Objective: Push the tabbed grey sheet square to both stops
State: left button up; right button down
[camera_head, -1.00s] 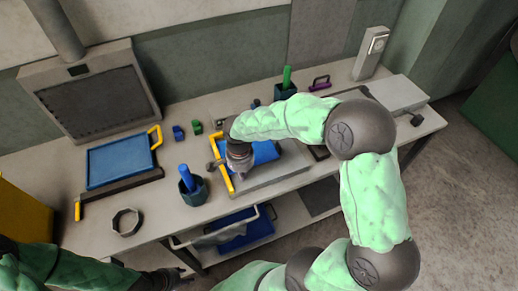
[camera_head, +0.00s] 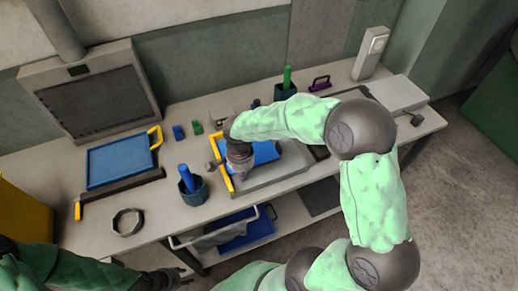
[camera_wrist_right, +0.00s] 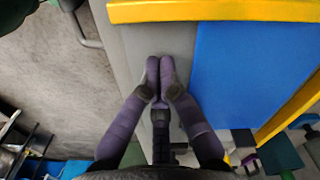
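My right gripper (camera_head: 240,173) is over the near left part of a grey block with a blue panel (camera_head: 265,152). In the right wrist view its purple fingertips (camera_wrist_right: 160,64) are together, with nothing seen between them. They point at a grey strip (camera_wrist_right: 178,38) beside the blue panel (camera_wrist_right: 245,75); I cannot tell whether they touch it. A yellow bar (camera_wrist_right: 225,10) crosses the top and another (camera_wrist_right: 292,108) runs along the right. I cannot make out a separate tabbed grey sheet or its tab. My left gripper (camera_head: 181,277) is low at the bottom, away from the block.
A blue tray with a yellow handle (camera_head: 118,162) and a dark ring (camera_head: 127,222) lie further left. A cup with a green stick (camera_head: 285,90) is behind. Shelf things hang below the bench's front edge.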

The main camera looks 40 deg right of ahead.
jog(key=shift+f+b, duration=0.65)
jog(key=shift+f, duration=0.2)
jog(key=shift+w+r, duration=0.1)
jog(key=shift+w, duration=0.1)
dwell(0.6)
jog(key=shift+w+d, duration=0.25)
jog(key=shift+w, duration=0.7)
jog(key=shift+w+d, duration=0.25)
jog(key=shift+w, duration=0.65)
jog(key=shift+s, duration=0.2)
jog(key=shift+s+a, duration=0.15)
jog(key=shift+s, duration=0.3)
notch_tip(320, 180, up, 8)
jog(key=p, duration=0.5)
